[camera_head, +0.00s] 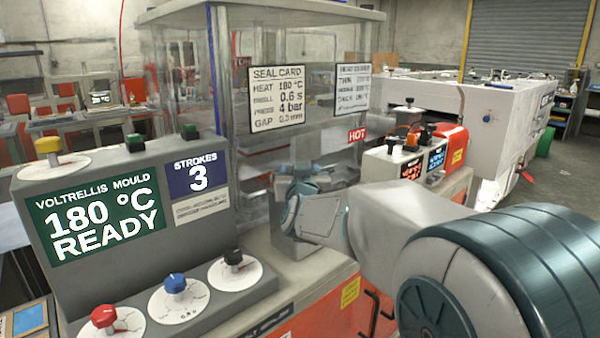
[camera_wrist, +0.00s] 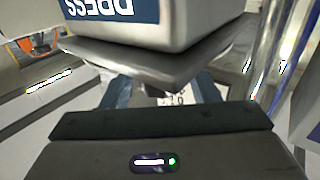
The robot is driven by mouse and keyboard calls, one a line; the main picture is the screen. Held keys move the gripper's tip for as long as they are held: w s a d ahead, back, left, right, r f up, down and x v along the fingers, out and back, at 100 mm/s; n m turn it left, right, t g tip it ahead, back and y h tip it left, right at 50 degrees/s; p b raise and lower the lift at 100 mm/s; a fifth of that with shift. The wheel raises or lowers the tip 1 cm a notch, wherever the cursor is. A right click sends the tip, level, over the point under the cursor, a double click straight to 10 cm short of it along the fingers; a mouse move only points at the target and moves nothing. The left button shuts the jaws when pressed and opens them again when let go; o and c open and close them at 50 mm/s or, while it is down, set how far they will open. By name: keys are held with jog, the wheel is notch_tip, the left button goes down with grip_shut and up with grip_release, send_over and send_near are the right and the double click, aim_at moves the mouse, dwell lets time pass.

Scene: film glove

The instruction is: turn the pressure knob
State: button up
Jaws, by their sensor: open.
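Three knobs on round white dials stand on the front ledge of the grey moulding machine: a red knob (camera_head: 103,316), a blue knob (camera_head: 175,284) and a black knob (camera_head: 233,258). Their dial print is too small to read, so I cannot tell which is pressure. My gripper (camera_head: 301,170) is open, to the right of and above the black knob, beside the clear enclosure. In the wrist view, my gripper's blue fingers (camera_wrist: 162,93) are spread apart. A grey block with a blue "PRESS" label (camera_wrist: 100,8), seen upside down, partly hides them. I cannot tell whether they touch anything.
A screen (camera_head: 100,222) reads "180 °C READY", and a strokes sign (camera_head: 198,174) reads 3. A yellow knob (camera_head: 48,148) and green button (camera_head: 135,142) top the panel. The clear enclosure (camera_head: 300,110) and a grey pedestal (camera_head: 295,247) stand close to my gripper.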

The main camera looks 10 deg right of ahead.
jog(key=shift+s, duration=0.1)
jog(key=s+a, duration=0.2)
jog(key=s, duration=1.1)
jog(key=shift+s, duration=0.25)
jog(key=s+d+f+g+y+p, duration=0.1)
jog(key=s+f+g+p, duration=0.1)
jog(key=s+g+p, duration=0.5)
jog(key=s+d+f+n+g+y+p, duration=0.1)
jog(key=s+f+g+p, duration=0.1)
jog(key=s+g+p, duration=0.6)
jog(key=s+p, duration=0.1)
jog(key=s, duration=0.3)
jog(key=shift+d+f+n+y, duration=0.2)
jog(key=shift+d+n+y, duration=0.1)
jog(key=shift+y, duration=0.1)
jog(key=shift+a, duration=0.1)
